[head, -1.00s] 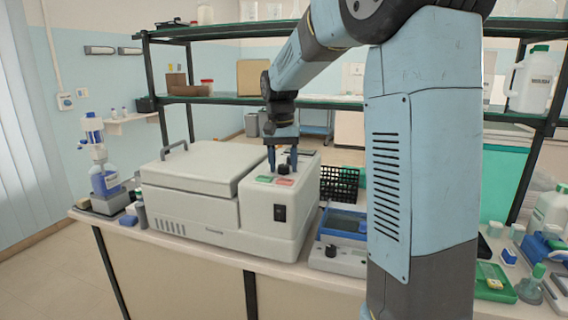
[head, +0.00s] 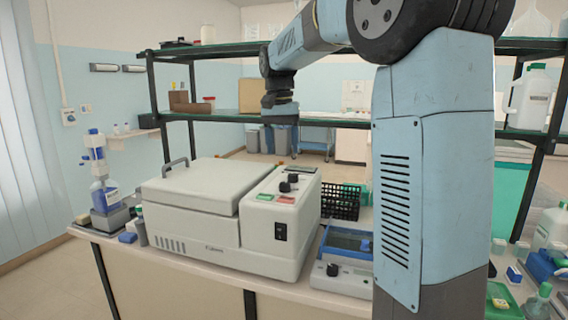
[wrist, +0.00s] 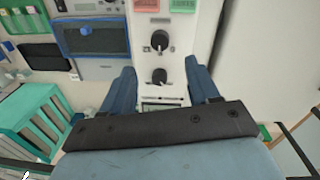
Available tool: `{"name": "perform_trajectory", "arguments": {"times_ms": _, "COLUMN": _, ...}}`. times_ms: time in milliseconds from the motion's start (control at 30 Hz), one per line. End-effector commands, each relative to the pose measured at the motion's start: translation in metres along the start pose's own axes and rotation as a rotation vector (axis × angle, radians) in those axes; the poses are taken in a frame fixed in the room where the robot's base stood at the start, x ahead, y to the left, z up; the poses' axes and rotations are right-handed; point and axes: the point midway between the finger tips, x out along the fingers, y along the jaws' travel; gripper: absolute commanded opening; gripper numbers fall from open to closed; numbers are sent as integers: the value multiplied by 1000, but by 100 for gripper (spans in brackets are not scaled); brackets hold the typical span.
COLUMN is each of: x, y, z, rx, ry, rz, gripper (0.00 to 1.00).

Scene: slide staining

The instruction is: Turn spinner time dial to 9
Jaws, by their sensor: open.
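The spinner (head: 190,190) is a pale box with a lid and a raised control panel on its right. Two black dials stand on the panel: one nearer the coloured labels (head: 285,187) and one farther back (head: 292,178). In the wrist view they are the upper dial (wrist: 160,40) and the lower dial (wrist: 159,76). I cannot read their scales or tell which one is time. My gripper (wrist: 160,74) is open and empty above the panel, its blue fingers either side of the lower dial in the picture, apart from it.
Green (head: 265,197) and red (head: 286,199) labelled patches and a black switch (head: 281,231) are on the panel. A blue-topped device (head: 345,243) and a black rack (head: 340,201) stand to the right. A green-edged shelf (head: 215,115) runs behind.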

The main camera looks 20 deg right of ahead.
Motion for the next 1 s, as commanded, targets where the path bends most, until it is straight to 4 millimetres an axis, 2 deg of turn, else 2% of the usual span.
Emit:
{"name": "perform_trajectory", "arguments": {"times_ms": 100, "x": -17, "y": 0, "z": 0, "rx": 0, "ry": 1, "rz": 0, "gripper": 60}}
{"name": "perform_trajectory", "arguments": {"times_ms": 300, "x": -31, "y": 0, "z": 0, "rx": 0, "ry": 0, "rz": 0, "gripper": 60}}
{"name": "perform_trajectory", "arguments": {"times_ms": 733, "x": -33, "y": 2, "z": 3, "rx": -3, "ry": 3, "rz": -2, "gripper": 60}}
{"name": "perform_trajectory", "arguments": {"times_ms": 867, "x": -33, "y": 11, "z": 18, "rx": -25, "ry": 26, "rz": -19, "gripper": 60}}
{"name": "perform_trajectory", "arguments": {"times_ms": 1000, "x": -30, "y": 28, "z": 49, "rx": -74, "ry": 75, "rz": -51, "gripper": 60}}
